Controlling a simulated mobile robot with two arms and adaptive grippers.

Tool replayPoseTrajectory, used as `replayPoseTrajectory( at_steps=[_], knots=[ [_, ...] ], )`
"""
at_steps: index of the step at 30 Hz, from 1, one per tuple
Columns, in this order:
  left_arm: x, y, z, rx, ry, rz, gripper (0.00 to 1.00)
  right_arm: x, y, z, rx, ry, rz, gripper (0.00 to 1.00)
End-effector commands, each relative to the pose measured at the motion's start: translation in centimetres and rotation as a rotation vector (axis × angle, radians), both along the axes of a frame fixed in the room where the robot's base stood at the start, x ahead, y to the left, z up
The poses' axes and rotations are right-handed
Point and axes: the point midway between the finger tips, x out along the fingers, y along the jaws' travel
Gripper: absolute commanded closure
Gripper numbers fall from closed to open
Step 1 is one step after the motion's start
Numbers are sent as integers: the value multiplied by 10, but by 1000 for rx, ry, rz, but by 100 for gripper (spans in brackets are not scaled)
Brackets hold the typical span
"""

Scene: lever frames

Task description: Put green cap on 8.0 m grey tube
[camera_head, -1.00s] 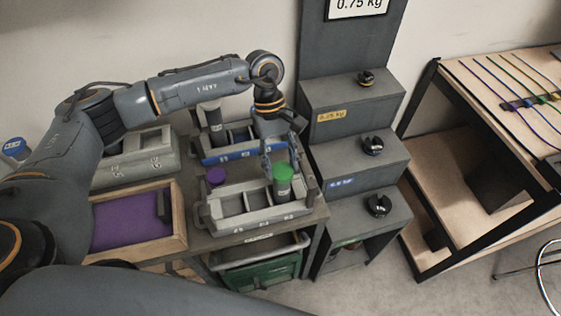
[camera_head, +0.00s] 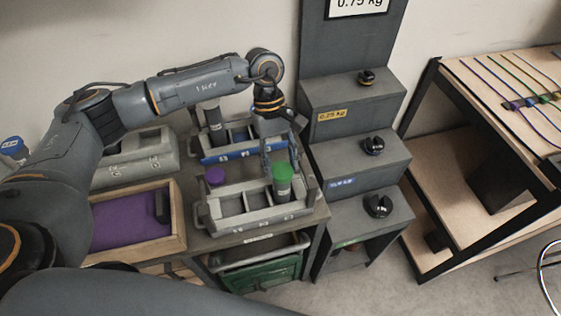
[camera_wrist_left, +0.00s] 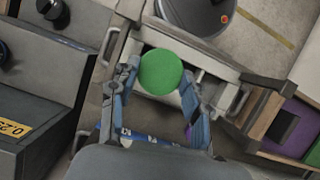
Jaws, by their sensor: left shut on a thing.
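The green cap (camera_head: 283,172) is on top of a grey tube (camera_head: 284,189), which stands upright in the right compartment of the light grey tray (camera_head: 240,226). I cannot tell how firmly the cap is seated. My left gripper (camera_head: 280,165) reaches down from above, with its fingers on either side of the cap. In the left wrist view the green cap (camera_wrist_left: 161,72) lies between the two fingertips, and the gripper is shut on it. The cap hides the tube there. My right gripper is not in view.
A blue-fronted tray (camera_head: 225,156) behind holds another grey tube (camera_head: 214,122). A wooden tray with a purple bottom (camera_head: 125,222) is to the left. Grey steps with black knobs (camera_head: 357,160) stand close on the right.

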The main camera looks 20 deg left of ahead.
Motion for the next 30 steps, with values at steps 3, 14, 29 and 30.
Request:
replayPoseTrajectory(
  at_steps=[3,14,29,30],
  knots=[
    [0,0,0,-1,-1,0,69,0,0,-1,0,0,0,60],
    [0,0,0,-1,-1,0,69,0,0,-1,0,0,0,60],
    [0,0,-5,-1,-1,0,69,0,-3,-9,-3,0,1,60],
    [0,0,-5,-1,-1,0,69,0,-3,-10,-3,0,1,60]
  ],
)
